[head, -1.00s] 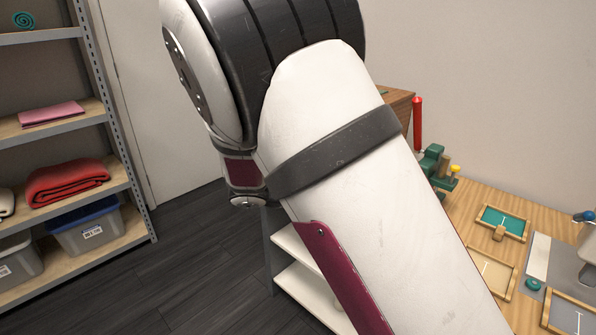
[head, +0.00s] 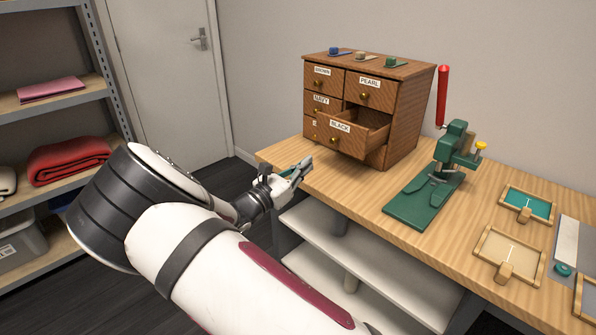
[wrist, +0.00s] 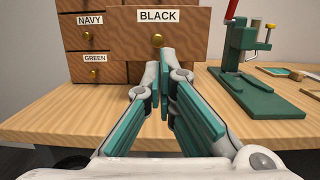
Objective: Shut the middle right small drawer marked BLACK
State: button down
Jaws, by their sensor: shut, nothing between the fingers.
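The small wooden drawer cabinet (head: 400,125) stands at the back left of the workbench. Its middle right drawer marked BLACK (head: 352,140) is pulled out toward the front, and its inside shows from above. My gripper (head: 303,166) is shut and empty, below and to the left of the drawer in the head view. In the wrist view my gripper (wrist: 163,65) points at the drawer front; whether it touches is unclear.
Drawers marked NAVY (wrist: 90,20) and GREEN (wrist: 94,57) are closed at the left. A green press (head: 440,180) with a red lever stands right of the cabinet. Small trays (head: 510,255) lie farther right. The bench's front left is clear.

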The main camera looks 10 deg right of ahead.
aim_at(333, 143)
jog(key=b+x, duration=0.1)
jog(key=x, duration=0.8)
jog(key=shift+d+r, duration=0.1)
jog(key=shift+d, duration=0.05)
jog(key=x, duration=0.4)
jog(key=f+b+x, duration=0.1)
jog(key=x, duration=0.3)
jog(key=f+x, duration=0.1)
jog(key=x, duration=0.3)
jog(key=shift+w+d, duration=0.15)
jog(key=shift+d, duration=0.45)
jog(key=shift+w+d, duration=0.25)
jog(key=shift+d, duration=0.05)
jog(key=shift+d+r, duration=0.1)
jog(key=shift+d, duration=0.05)
